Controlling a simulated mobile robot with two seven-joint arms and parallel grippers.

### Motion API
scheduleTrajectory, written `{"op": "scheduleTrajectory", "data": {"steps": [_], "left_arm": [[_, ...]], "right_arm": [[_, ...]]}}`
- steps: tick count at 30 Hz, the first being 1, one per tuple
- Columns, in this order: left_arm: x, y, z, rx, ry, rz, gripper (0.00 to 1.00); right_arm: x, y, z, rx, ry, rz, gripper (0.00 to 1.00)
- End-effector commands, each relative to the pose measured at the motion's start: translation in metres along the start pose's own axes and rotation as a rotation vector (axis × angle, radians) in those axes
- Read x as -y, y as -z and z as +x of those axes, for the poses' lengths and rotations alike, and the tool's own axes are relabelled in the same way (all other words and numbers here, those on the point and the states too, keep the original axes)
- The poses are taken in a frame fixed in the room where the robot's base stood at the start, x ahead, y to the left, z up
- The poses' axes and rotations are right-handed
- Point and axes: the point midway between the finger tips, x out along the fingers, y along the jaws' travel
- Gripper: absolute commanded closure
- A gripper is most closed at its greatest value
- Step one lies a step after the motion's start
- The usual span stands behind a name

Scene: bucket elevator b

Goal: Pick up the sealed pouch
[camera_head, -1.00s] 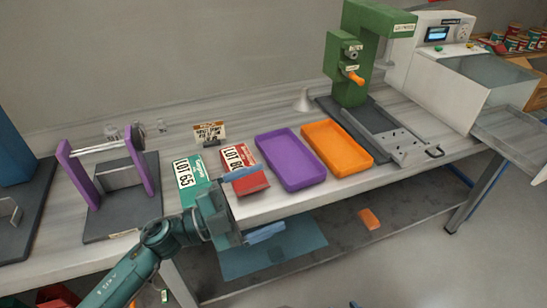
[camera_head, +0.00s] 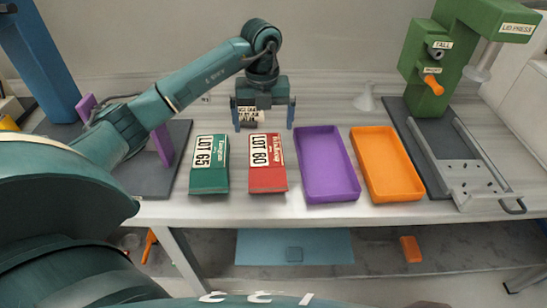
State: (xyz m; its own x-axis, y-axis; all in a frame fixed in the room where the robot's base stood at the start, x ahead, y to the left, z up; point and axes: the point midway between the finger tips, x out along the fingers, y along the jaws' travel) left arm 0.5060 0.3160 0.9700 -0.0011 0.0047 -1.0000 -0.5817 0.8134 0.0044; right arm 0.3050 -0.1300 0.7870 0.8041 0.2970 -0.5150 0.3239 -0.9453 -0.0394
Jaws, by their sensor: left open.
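My left gripper (camera_head: 264,124) hangs over the back of the bench, fingers pointing down, spread and empty. A small label stand (camera_head: 251,116) shows between and behind the fingers. My right gripper is not in view.
A purple tray (camera_head: 324,160) and an orange tray (camera_head: 386,162) stand empty right of the packets. The green press (camera_head: 436,60) stands at the right. A white funnel (camera_head: 366,98) stands behind the trays. An orange piece (camera_head: 411,249) lies on the lower shelf.

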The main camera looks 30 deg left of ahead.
Motion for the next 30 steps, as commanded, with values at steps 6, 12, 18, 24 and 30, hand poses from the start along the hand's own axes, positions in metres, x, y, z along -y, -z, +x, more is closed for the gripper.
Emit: {"op": "scheduleTrajectory", "data": {"steps": [6, 12, 18, 24, 30], "left_arm": [[0.001, 0.001, 0.04, -0.004, 0.002, 0.002, 0.0], [0.002, 0.002, 0.054, -0.002, 0.003, 0.004, 0.0], [0.004, 0.01, 0.08, -0.006, 0.002, 0.005, 0.0], [0.004, 0.01, 0.103, -0.004, 0.003, 0.004, 0.0], [0.004, 0.009, 0.104, -0.001, 0.004, 0.005, 0.0]], "right_arm": [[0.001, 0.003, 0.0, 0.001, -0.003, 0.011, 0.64], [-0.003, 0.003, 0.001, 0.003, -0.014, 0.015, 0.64], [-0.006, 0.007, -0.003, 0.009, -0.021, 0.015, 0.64], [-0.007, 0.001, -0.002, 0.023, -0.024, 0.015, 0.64], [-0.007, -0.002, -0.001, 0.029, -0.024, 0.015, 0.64]]}}
